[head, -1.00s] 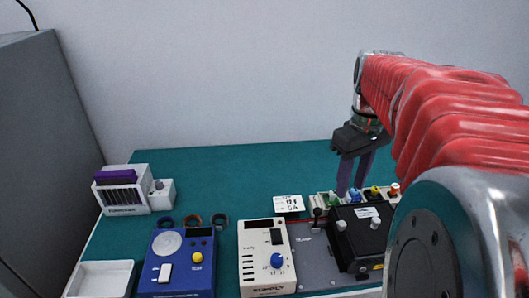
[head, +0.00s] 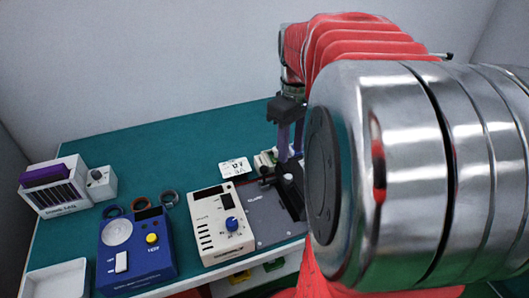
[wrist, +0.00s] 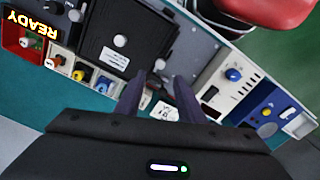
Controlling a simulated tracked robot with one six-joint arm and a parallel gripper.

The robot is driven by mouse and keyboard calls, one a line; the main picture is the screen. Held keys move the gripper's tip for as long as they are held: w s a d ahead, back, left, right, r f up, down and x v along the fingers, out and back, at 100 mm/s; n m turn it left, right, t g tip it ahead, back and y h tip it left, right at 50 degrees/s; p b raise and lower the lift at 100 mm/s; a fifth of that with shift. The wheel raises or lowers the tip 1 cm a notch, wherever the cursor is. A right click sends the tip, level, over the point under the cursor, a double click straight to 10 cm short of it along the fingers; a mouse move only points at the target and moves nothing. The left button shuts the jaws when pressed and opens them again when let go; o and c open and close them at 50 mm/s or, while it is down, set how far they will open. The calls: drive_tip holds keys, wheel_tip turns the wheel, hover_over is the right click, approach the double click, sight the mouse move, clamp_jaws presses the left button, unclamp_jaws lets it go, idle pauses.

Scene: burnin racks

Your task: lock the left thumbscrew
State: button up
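The black module (wrist: 135,25) has pale thumbscrew knobs on its top face. In the wrist view, the left thumbscrew (wrist: 160,64) appears just past my fingertips, roughly between them. The other thumbscrew (wrist: 120,40) is further left in that view. My gripper (wrist: 160,82) is open, with two purple fingers apart and nothing held. In the head view, my gripper (head: 290,154) points down near the module's left back side. My arm hides most of the module there, and a small pale knob (head: 288,177) shows. I cannot tell the height of the fingertips above the thumbscrew.
Several coloured terminals (wrist: 80,75) line the module's back edge. A white supply unit (head: 215,225) and a blue unit (head: 135,250) stand left. A white label card (head: 234,167) lies behind. Three rings and a white tray (head: 55,280) are further left. The green back area is clear.

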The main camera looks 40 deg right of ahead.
sight(288, 176)
wheel_tip(288, 176, down, 9)
drive_tip(key=shift+f, duration=0.15)
idle(0.4)
clamp_jaws()
idle(0.3)
